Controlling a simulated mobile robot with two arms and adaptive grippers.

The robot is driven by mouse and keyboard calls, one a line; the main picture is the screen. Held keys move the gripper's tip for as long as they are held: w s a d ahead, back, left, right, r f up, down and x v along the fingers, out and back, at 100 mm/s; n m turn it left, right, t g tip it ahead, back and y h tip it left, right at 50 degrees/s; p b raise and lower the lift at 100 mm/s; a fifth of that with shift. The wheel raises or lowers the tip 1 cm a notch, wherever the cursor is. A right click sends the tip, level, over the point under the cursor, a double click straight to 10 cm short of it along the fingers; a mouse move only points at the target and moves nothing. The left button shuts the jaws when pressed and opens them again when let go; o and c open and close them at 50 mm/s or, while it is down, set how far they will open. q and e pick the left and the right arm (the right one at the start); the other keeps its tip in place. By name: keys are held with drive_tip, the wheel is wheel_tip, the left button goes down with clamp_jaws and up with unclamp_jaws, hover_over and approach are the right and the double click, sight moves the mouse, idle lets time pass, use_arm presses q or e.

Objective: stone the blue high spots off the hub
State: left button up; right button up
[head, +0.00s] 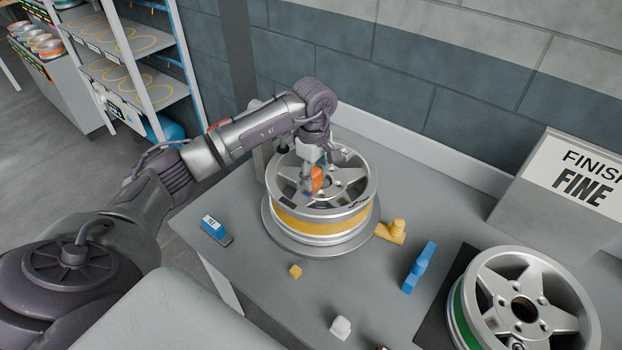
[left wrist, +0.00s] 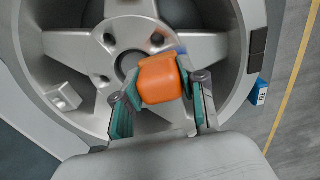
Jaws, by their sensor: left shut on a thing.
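A silver wheel with a yellow band (head: 300,225) sits on a round plate (head: 272,232) on the table. Its hub (left wrist: 126,62), with bolt holes around a centre bore, faces up. My left gripper (left wrist: 160,95) is shut on an orange block (left wrist: 163,80), just over the hub; the block also shows in the head view (head: 317,179). A small blurred blue patch (left wrist: 157,40) shows on the hub beside the block. I cannot tell whether the block touches the hub. The block hides part of the hub. My right gripper is not in view.
A second wheel with a green band (head: 460,312) lies on a dark mat at the right. A blue tool (head: 418,268), yellow piece (head: 392,231), yellow cube (head: 295,271), white cube (head: 341,327) and blue labelled block (head: 216,230) lie around the table. A FINISH FINE sign (head: 580,185) stands at right.

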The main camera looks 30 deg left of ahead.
use_arm(q)
drive_tip(key=shift+s+a, duration=0.15)
drive_tip(key=shift+s, duration=0.85)
drive_tip(key=shift+s+f, duration=0.1)
drive_tip(key=shift+s, duration=0.9)
drive_tip(key=shift+w+b, duration=0.35)
drive_tip(key=shift+w, duration=0.55)
drive_tip(key=shift+w+b, duration=0.45)
drive_tip(key=shift+w, duration=0.55)
drive_tip(key=shift+s, duration=1.9)
drive_tip(key=shift+w+b, duration=0.7)
drive_tip(key=shift+w, duration=1.2)
drive_tip(key=shift+s, duration=1.9)
drive_tip(key=shift+w+b, duration=0.55)
drive_tip(key=shift+w, duration=1.4)
